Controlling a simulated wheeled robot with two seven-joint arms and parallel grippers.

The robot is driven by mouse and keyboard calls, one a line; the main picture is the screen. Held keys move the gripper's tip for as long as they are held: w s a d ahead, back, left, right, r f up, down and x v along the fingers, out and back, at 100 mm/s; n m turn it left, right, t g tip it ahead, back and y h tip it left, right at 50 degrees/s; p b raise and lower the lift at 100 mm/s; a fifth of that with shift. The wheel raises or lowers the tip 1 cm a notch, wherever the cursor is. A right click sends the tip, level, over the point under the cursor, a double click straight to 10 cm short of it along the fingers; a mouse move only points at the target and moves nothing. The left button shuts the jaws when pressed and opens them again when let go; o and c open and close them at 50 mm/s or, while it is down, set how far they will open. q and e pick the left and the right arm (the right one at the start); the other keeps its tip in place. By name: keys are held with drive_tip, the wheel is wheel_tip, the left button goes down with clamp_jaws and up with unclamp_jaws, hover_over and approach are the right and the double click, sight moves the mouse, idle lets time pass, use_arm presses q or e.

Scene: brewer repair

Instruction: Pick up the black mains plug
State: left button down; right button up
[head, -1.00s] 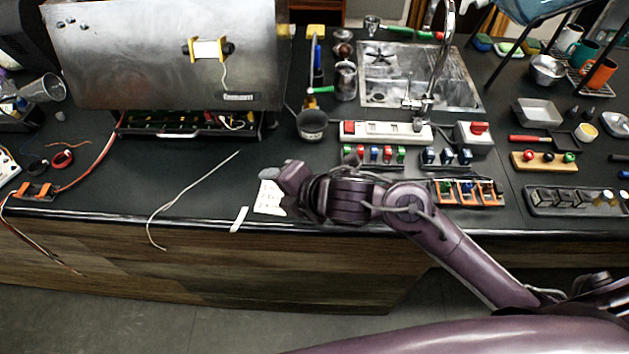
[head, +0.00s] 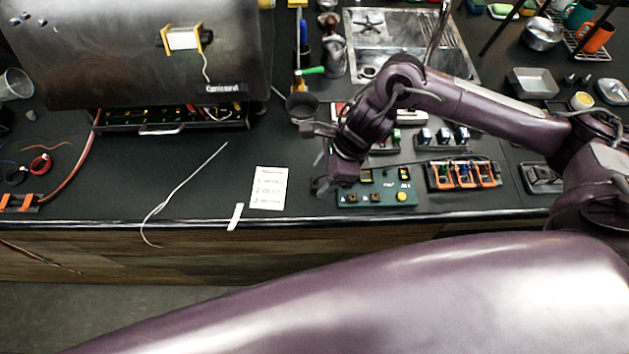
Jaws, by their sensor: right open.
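I cannot make out a black mains plug for certain in the head view; it may be hidden by my right arm or too small to tell. My right gripper (head: 314,158) is open over the middle of the black worktop (head: 215,195), its two fingers spread apart and pointing left. I see nothing held between them. The white power strip (head: 412,118) behind it is mostly covered by my right arm. My left gripper is not in view.
A teal control panel (head: 376,198) lies just right of the gripper. A white note (head: 268,188) and a loose pale cable (head: 188,182) lie to the left. The metal brewer housing (head: 120,60) stands back left, a dark cup (head: 301,106) beside it. Orange-clamped parts (head: 463,175) sit on the right.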

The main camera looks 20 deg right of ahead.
sight(316, 182)
drive_tip(key=shift+p+x, duration=0.4)
drive_tip(key=shift+x, duration=0.75)
drive_tip(key=shift+w+a+f, duration=0.1)
drive_tip(key=shift+a+f, duration=0.1)
drive_tip(key=shift+f, duration=0.25)
drive_tip(key=c, duration=1.1)
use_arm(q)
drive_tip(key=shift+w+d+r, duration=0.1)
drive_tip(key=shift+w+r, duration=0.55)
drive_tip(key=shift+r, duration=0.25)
use_arm(e)
drive_tip(key=shift+o, duration=0.2)
drive_tip(key=shift+r, duration=0.15)
